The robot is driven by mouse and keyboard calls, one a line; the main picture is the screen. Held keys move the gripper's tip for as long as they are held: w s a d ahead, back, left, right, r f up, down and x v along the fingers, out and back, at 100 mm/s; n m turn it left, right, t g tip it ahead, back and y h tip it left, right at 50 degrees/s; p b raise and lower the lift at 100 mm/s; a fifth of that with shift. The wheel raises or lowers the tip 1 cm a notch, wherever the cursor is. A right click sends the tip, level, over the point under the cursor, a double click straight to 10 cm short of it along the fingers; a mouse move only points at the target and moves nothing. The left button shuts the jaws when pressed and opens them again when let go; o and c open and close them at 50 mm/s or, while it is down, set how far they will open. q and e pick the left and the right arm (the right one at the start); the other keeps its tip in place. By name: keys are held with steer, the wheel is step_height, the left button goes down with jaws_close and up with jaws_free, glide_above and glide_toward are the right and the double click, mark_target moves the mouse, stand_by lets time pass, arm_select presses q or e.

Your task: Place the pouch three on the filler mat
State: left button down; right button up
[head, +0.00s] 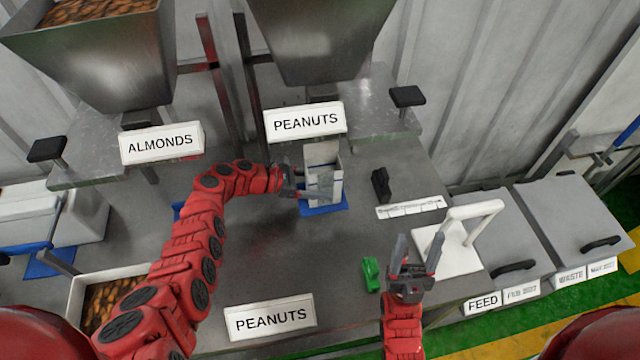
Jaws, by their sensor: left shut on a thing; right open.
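A pouch (322,156), a white and grey upright packet, stands on or just above the blue filler mat (338,207) beneath the peanuts hopper. My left gripper (318,188) reaches in from the left and is shut on the pouch. I cannot tell whether the pouch's base touches the mat. The gripper and pouch hide most of the mat. My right gripper (417,252) is open and empty at the front right, between a green object and a white stand.
A green object (371,274) and a white stand with a handle (462,240) flank my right gripper. A black block (380,185) lies right of the mat. The peanuts hopper (318,40) hangs above. A bin of almonds (112,298) stands front left. The middle counter is clear.

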arm_select(q)
jaws_free()
steer(key=shift+f, duration=0.15)
steer(key=shift+a+r, duration=0.25)
steer(key=shift+r, duration=0.05)
steer(key=b+v, duration=0.2)
steer(key=v, duration=0.9)
steer(key=shift+a, duration=0.25)
steer(key=shift+s, duration=0.1)
